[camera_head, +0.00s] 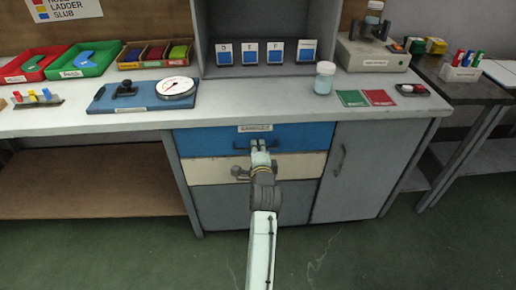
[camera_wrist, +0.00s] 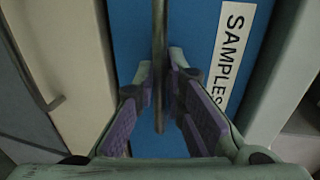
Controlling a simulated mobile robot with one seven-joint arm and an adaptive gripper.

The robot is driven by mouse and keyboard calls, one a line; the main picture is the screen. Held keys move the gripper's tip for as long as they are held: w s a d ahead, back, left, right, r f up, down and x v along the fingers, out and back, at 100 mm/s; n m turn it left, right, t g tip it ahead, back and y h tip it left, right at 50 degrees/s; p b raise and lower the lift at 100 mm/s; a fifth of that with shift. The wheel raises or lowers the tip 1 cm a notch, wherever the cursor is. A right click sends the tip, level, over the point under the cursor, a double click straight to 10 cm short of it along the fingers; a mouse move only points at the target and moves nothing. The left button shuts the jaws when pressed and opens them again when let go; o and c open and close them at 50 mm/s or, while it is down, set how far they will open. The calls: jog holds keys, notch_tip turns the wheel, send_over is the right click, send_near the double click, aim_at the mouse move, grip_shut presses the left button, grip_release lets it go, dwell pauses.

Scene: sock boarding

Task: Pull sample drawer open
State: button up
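The sample drawer (camera_head: 210,141) is the blue top drawer under the bench. Its front sits flush with the cabinet, closed. In the wrist view its blue face (camera_wrist: 202,35) carries a white SAMPLES label (camera_wrist: 232,48). The drawer's bar handle (camera_head: 240,147) is partly hidden by my gripper (camera_head: 259,147) in the head view. In the wrist view the handle bar (camera_wrist: 160,60) runs between the two fingers of my gripper (camera_wrist: 164,85). The fingers are apart, with the bar in the gap. They do not appear clamped on it.
A cream drawer (camera_head: 205,172) with its own handle (camera_head: 239,173) lies just below. A grey cabinet door (camera_head: 352,185) stands to the right. The bench top (camera_head: 225,105) overhangs above and holds a blue board with a dial (camera_head: 174,87) and a jar (camera_head: 324,78). The floor in front is clear.

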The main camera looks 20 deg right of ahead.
grip_shut()
dwell(0.5)
